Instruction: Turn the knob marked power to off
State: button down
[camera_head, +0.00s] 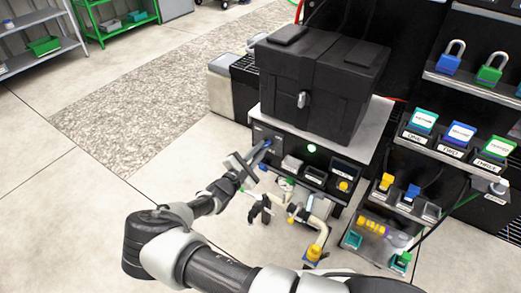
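A dark control panel (330,171) faces forward below a large black tote. A lit green lamp (311,148) is on its upper edge. The power knob cannot be made out; the gripper covers part of the panel's left side, and the labels there are too small to read. Whether the fingers are open or shut is unclear.
The black tote (318,85) stands on a grey top above the panel. White pipes with a yellow fitting (313,253) hang in front, below the panel. Padlocks (492,68) and labelled tags (460,135) fill racks at right.

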dwell(0.3)
jog(key=n, duration=0.8)
jog(key=shift+n, duration=0.3)
jog(key=n, duration=0.4)
jog(key=shift+s+d+n, duration=0.1)
jog(key=shift+n, duration=2.5)
jog(key=c, duration=1.8)
grip_release()
